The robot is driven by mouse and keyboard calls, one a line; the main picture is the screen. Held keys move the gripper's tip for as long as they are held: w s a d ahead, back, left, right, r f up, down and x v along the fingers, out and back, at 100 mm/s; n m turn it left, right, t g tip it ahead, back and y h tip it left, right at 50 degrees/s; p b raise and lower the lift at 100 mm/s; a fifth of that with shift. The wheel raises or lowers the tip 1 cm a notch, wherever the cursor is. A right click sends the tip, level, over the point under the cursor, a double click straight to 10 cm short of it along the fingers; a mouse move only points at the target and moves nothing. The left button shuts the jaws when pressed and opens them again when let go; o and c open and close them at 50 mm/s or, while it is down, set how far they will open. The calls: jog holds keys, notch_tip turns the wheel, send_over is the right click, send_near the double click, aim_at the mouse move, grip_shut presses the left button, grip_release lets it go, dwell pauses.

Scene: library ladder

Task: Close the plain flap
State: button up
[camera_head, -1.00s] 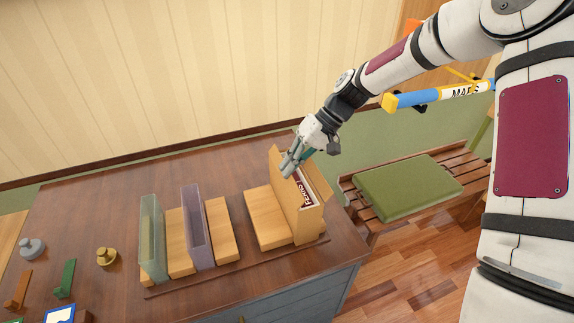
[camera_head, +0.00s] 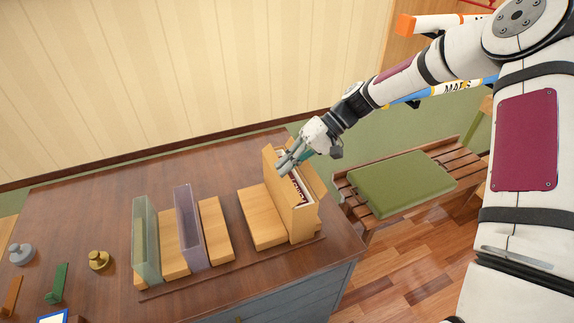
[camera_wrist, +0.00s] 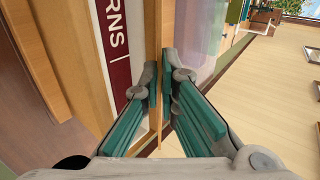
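A light wooden box (camera_head: 305,224) stands at the table's right end. A tall plain wooden panel (camera_head: 268,166) rises on its left side, and another wooden flap (camera_head: 314,181) tilts outward on its right. I cannot tell which is the plain flap. A maroon strip with white letters ending in "RNS" shows between them and in the wrist view (camera_wrist: 115,45). My gripper (camera_head: 284,168) is at the top of the box, by the left panel. In the wrist view, its teal-padded fingers (camera_wrist: 160,78) straddle a thin wooden edge. Whether they grip it is unclear.
A greenish clear holder (camera_head: 147,240) and a purplish clear holder (camera_head: 190,228) stand left of the box, beside wooden blocks. Brass (camera_head: 99,260) and grey (camera_head: 21,254) knobbed pieces sit further left. A green-cushioned bench (camera_head: 402,183) is to the right of the table.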

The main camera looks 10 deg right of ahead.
jog(key=o, duration=0.4)
jog(key=shift+o, duration=0.2)
jog(key=shift+d, duration=0.1)
jog(key=v, duration=1.2)
